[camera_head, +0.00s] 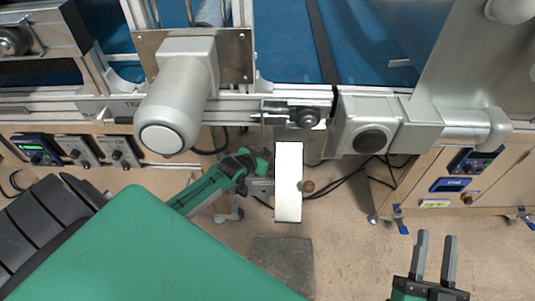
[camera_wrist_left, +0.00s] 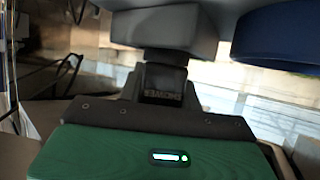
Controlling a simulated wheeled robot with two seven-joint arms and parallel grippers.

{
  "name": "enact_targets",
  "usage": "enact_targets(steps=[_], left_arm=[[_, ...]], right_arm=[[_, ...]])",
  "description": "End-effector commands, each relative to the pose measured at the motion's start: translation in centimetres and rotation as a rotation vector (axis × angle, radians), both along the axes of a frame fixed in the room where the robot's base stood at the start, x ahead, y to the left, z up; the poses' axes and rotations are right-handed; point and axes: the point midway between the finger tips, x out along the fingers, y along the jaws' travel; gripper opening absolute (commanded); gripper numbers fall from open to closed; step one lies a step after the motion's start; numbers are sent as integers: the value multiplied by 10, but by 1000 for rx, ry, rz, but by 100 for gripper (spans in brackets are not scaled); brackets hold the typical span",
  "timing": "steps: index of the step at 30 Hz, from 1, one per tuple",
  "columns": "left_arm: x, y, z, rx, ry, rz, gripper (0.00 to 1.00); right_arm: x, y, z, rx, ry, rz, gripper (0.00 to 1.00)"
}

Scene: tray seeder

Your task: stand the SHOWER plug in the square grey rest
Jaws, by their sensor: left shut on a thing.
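My left gripper (camera_head: 264,187) reaches in from the left in the head view, at the left edge of an upright white panel. In the left wrist view, my left gripper (camera_wrist_left: 163,72) is shut on a dark block with small light lettering, the plug (camera_wrist_left: 163,94); the lettering is too blurred to read surely. A grey block (camera_wrist_left: 165,27) shows just beyond the plug; I cannot tell whether it is the square rest or whether they touch. My right gripper (camera_head: 435,236) is open and empty at the lower right of the head view.
The white panel (camera_head: 288,168) hangs below the machine's rail, with a brown knob (camera_head: 308,186) at its right. A blue rounded part (camera_wrist_left: 282,36) is close by in the wrist view. Control boxes (camera_head: 76,150) line the left front.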

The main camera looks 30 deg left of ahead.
Motion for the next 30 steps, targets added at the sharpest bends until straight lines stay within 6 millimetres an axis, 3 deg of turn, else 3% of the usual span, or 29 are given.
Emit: enact_targets(steps=[21,22,25,30], left_arm=[[0,0,-7,0,-1,0,8],[0,0,-7,0,-1,0,40],[0,0,-7,0,-1,0,60],[0,0,-7,0,-1,0,60]], right_arm=[[0,0,-3,0,0,0,36],[0,0,-2,0,0,0,36],[0,0,-2,0,0,0,36],[0,0,-2,0,0,0,36]])
